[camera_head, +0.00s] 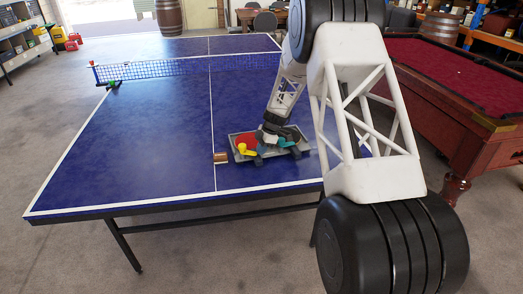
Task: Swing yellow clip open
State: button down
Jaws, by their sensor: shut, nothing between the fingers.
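The yellow clip (246,150) stands out at the left part of a grey tray-like fixture (236,157) on the blue table. A red round piece (246,140) lies just behind it, and a teal piece (286,143) is to its right. My gripper (267,141) is over the fixture, just right of the yellow clip. It is shut and nothing shows in it. The view is too small to tell whether a finger touches the clip or how far the clip is turned.
The fixture rests on a blue ping-pong table (150,130) with a net (160,68) across its far part. A small brown block (220,157) sits left of the fixture. A red pool table (460,70) stands at the right. The table's left half is clear.

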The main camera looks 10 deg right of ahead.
jog(key=shift+w+a, duration=0.1)
jog(key=shift+w+a+f, duration=0.1)
jog(key=shift+w+a, duration=0.1)
jog(key=shift+w, duration=0.25)
jog(key=shift+a+f, duration=0.1)
jog(key=shift+w, duration=0.1)
jog(key=shift+w+d, duration=0.15)
jog(key=shift+d, duration=0.45)
jog(key=d, duration=0.1)
jog(key=w+d, duration=0.1)
jog(key=d, duration=0.1)
jog(key=shift+w, duration=0.2)
jog(key=w+v, duration=0.1)
jog(key=v, duration=0.9)
jog(key=shift+a+r, duration=0.25)
jog(key=shift+r, duration=0.05)
